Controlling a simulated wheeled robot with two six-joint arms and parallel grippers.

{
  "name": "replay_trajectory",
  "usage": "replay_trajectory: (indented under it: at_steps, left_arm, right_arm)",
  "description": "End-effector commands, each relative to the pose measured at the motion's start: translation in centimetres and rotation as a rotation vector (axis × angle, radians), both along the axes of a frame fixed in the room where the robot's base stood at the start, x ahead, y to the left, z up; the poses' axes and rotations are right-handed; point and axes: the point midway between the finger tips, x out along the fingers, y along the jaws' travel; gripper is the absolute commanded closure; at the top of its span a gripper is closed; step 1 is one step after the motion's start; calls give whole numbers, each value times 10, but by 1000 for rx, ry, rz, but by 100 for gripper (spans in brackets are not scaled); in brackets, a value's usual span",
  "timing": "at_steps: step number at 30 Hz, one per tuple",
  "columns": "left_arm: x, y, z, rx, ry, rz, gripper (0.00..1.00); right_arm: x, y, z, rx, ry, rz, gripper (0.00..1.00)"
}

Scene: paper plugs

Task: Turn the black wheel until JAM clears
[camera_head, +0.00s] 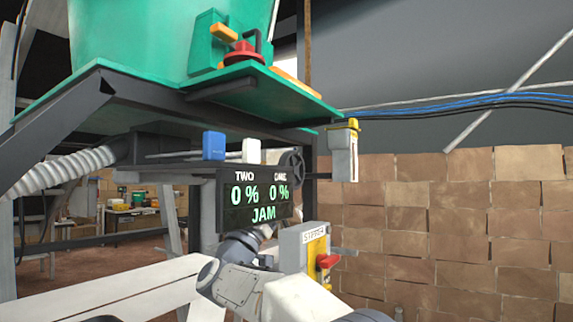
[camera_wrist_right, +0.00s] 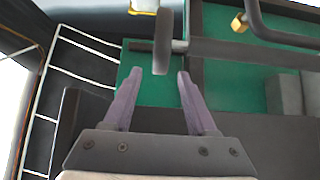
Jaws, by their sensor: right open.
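The black wheel (camera_head: 292,170) stands at the upper right corner of the dark display (camera_head: 255,201), under the green machine. The display reads 0 % twice, with JAM in green below. In the right wrist view, a dark upright bar that looks like the wheel seen edge-on (camera_wrist_right: 162,38) has its lower end between the fingertips in the picture. My right gripper (camera_wrist_right: 160,74) is open, with a gap on both sides of that bar. In the head view my right arm rises to below the display, and its gripper is hidden there. My left gripper is not in view.
A grey and yellow box with a red switch (camera_head: 328,261) stands right of my arm. A blue block (camera_head: 213,145) and a white block (camera_head: 251,151) sit above the display. A yellow-topped unit (camera_head: 344,150) hangs right of the wheel. A brick wall (camera_head: 450,220) is behind.

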Motion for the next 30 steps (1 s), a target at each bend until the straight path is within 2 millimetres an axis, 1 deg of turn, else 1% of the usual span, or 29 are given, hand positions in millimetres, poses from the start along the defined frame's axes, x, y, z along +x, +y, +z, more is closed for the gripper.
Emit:
replay_trajectory:
  at_steps: [1,6,9,15,25,26,27,29,30]
  left_arm:
    - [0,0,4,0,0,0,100]
    - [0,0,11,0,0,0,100]
    - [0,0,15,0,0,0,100]
    - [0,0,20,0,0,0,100]
    - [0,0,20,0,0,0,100]
    - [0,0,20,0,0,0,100]
    - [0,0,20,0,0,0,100]
    - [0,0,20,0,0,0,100]
    - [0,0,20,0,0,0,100]
  right_arm:
    - [6,-5,9,2,-3,-2,43]
    - [25,-19,33,1,-2,-1,43]
    - [33,-25,44,1,-2,1,43]
    - [43,-31,54,-1,0,2,43]
    - [45,-32,55,-1,0,4,43]
    - [45,-32,55,-1,0,4,54]
    - [45,-32,55,-1,0,4,69]
    - [45,-32,55,-1,0,4,92]
    - [45,-32,55,-1,0,4,100]
